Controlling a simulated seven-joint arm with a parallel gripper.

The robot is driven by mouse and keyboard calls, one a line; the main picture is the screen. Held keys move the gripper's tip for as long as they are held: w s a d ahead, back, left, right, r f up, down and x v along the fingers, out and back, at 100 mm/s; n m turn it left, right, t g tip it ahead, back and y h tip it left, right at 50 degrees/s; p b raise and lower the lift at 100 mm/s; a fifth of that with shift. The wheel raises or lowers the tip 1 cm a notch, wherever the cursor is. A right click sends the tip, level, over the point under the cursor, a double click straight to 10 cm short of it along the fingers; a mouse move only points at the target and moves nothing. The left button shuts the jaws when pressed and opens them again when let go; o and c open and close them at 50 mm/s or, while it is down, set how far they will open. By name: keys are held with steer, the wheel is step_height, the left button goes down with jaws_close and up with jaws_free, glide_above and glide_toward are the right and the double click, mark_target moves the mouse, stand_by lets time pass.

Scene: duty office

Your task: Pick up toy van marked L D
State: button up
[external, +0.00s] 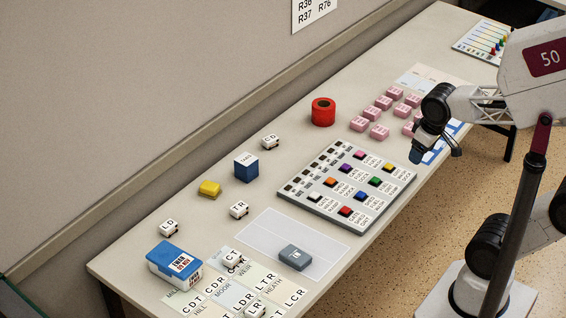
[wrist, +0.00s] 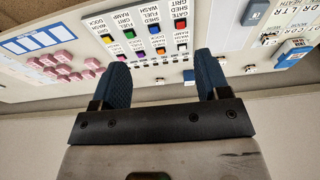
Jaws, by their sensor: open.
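The toy van marked L D (external: 169,227) is small and white. In the external view it stands on the table at the lower left, just behind a blue-and-white box (external: 174,263). My gripper (external: 434,154) is far from it, above the right part of the table near the pink blocks. In the wrist view my gripper (wrist: 160,65) has its two dark blue fingers spread apart with nothing held between them. Small white vans show at the right of the wrist view, but their letters are too small to read.
Other white vans stand nearby: C D (external: 271,142), L R (external: 239,210) and C T (external: 232,258). A yellow block (external: 209,189), dark blue cube (external: 246,168), red roll (external: 323,112), button panel (external: 348,190) and pink blocks (external: 379,132) share the table. A wall runs behind.

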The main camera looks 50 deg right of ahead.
steer(key=w+a+f+m+g+y, duration=0.1)
steer(key=w+a+m+y, duration=0.2)
steer(key=w+a, duration=0.55)
steer(key=w+a+f+m+g+y, duration=0.1)
steer(key=w+a+f+m+y, duration=0.15)
steer(key=w, duration=1.15)
steer(key=w+a+m+g+y, duration=0.1)
steer(key=w+a+m+y, duration=0.15)
steer(key=w+a, duration=0.7)
steer(key=w+a+f+m+y, duration=0.1)
steer(key=w+a+f+m, duration=0.2)
steer(key=w, duration=0.5)
steer(key=w+a+f+m+y, duration=0.1)
steer(key=w+a+f+y, duration=0.1)
steer(key=w+f, duration=0.5)
steer(key=m+y, duration=0.3)
steer(key=m, duration=0.3)
glide_toward(169, 224)
steer(key=shift+s+a+t, duration=0.15)
steer(key=shift+s+a, duration=0.05)
steer(key=shift+a, duration=0.3)
steer(key=shift+s+a+t, duration=0.15)
steer(key=shift+s+a, duration=0.1)
steer(key=shift+a, duration=0.25)
steer(key=shift+w+a+f, duration=0.25)
steer(key=shift+w+f, duration=0.1)
steer(key=shift+f, duration=0.1)
steer(key=shift+a, duration=0.1)
steer(key=shift+x, duration=1.2)
